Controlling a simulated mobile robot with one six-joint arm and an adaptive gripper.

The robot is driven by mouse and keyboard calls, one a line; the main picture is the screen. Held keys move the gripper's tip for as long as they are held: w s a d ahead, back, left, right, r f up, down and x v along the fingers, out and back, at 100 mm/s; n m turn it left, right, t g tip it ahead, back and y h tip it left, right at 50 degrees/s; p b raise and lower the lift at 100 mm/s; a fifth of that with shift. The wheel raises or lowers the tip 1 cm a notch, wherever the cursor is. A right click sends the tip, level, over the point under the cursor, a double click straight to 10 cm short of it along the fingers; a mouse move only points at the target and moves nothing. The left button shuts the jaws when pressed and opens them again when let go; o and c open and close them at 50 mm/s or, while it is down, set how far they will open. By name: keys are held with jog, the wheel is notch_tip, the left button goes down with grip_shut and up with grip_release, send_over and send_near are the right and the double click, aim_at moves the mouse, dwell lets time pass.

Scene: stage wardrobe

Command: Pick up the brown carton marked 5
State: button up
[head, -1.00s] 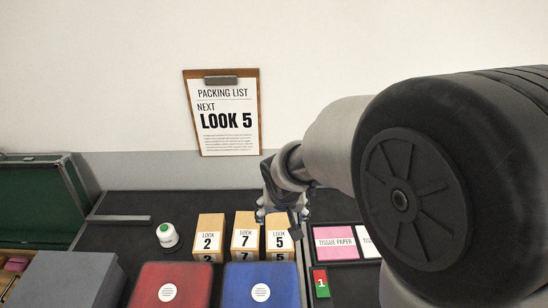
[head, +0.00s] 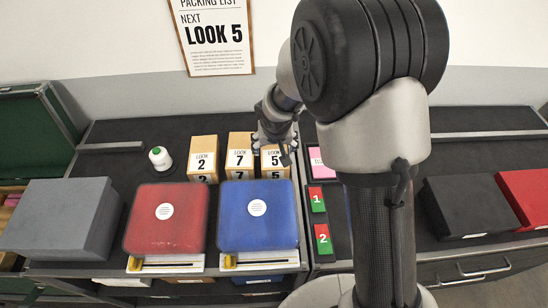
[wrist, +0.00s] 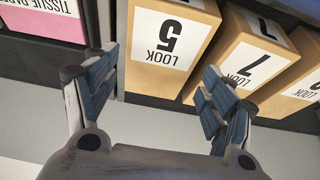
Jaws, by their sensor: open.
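The brown carton marked 5 (head: 276,165) stands at the right end of a row of cartons at the back of the dark counter. My gripper (head: 275,140) is over its upper part in the head view and hides some of it. In the wrist view the carton (wrist: 168,40) appears upside down with its "LOOK 5" label facing me. My gripper (wrist: 160,78) is open and empty, one finger on each side of this carton in the picture. The right finger overlaps the carton marked 7 (wrist: 245,55). I see no contact with the carton.
The carton marked 7 (head: 240,158) is close beside it, then the carton marked 2 (head: 203,160). A blue case (head: 258,230) and a red case (head: 166,215) lie in front. A pink tissue paper pack (wrist: 45,22) is on the other side.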

aim_at(274, 150)
jog(key=x, duration=0.3)
jog(key=shift+w+f+b, duration=0.1)
jog(key=shift+b, duration=0.25)
jog(key=shift+c, duration=0.2)
jog(key=c, duration=0.9)
jog(key=shift+o, duration=0.2)
notch_tip(274, 150, up, 20)
jog(key=p, duration=0.7)
